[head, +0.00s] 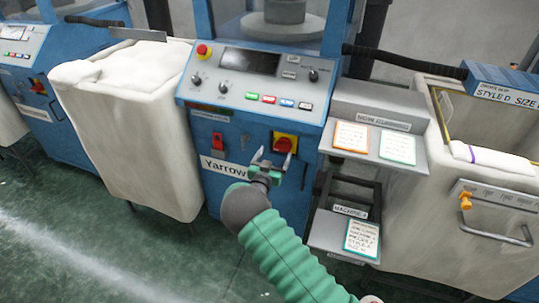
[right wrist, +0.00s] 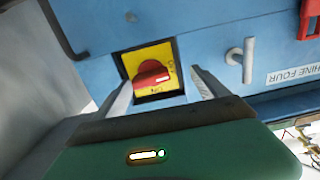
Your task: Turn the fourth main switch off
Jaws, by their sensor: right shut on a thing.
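The main switch is a red rotary knob on a yellow plate (head: 285,142), on the blue front panel of the machine with the Yarrow label. In the right wrist view the red knob (right wrist: 151,74) sits between the fingers, and lettering shows on the plate below and to its right. A label there reads MACHINE FOUR (right wrist: 293,76). My right gripper (head: 272,156) is at the switch, shut on the knob. Its fingers partly cover the plate's lower edges, and the knob's exact angle is hard to read. My left gripper is not in view.
Above the switch is a sloped control panel (head: 250,92) with a red stop button (head: 202,52) and coloured keys. A red padlock-like item (head: 217,142) hangs left of the switch. A grey shelf with cards (head: 387,128) stands close on the right. A cloth-filled bin (head: 150,150) stands left.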

